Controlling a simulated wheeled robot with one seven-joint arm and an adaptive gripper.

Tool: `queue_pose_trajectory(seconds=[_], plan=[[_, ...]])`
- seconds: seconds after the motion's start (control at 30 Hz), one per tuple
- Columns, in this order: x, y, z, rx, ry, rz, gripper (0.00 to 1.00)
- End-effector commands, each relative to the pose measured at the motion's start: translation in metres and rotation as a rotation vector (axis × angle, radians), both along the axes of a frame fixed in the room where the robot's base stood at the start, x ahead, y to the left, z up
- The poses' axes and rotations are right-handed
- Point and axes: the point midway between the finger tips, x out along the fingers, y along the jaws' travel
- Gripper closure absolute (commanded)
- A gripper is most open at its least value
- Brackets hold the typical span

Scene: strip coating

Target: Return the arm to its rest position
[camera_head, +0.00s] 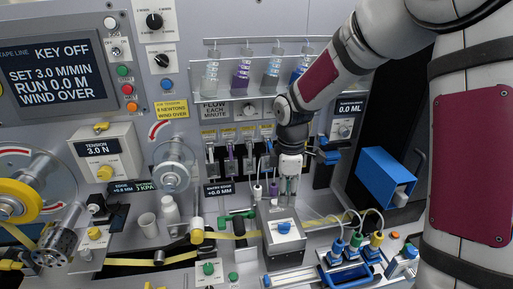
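My arm (328,75) reaches in from the upper right, over the right side of the machine, and bends down to its wrist. My gripper (288,188) points down in the middle of the picture, just above and behind a grey box (285,246) with a blue knob on top. The fingers are small and lie among thin fittings. Whether they are apart or closed, or hold anything, I cannot tell.
A shelf with bottles (240,80) stands behind my forearm. Blue fixtures with hoses (345,252) sit at the lower right, and a blue box (383,177) stands right of my gripper.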

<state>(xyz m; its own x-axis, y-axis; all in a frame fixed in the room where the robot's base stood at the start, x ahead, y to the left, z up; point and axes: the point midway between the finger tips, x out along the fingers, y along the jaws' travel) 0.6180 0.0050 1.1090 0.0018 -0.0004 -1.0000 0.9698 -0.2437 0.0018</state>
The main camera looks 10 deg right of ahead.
Motion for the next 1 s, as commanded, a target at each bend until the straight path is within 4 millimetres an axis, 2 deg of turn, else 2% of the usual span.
queue_pose_trajectory(seconds=[0.17,0.37,0.5,0.7,0.83,1.0], plan=[[-0.007,-0.002,0.019,-0.026,-0.025,-0.063,0.69],[-0.035,-0.008,0.073,-0.075,-0.113,-0.281,0.69],[-0.062,-0.011,0.109,-0.079,-0.186,-0.459,0.69],[-0.106,-0.012,0.150,-0.030,-0.289,-0.718,0.69],[-0.136,-0.011,0.169,0.037,-0.348,-0.883,0.69],[-0.175,-0.009,0.184,0.158,-0.402,-1.085,0.69]])
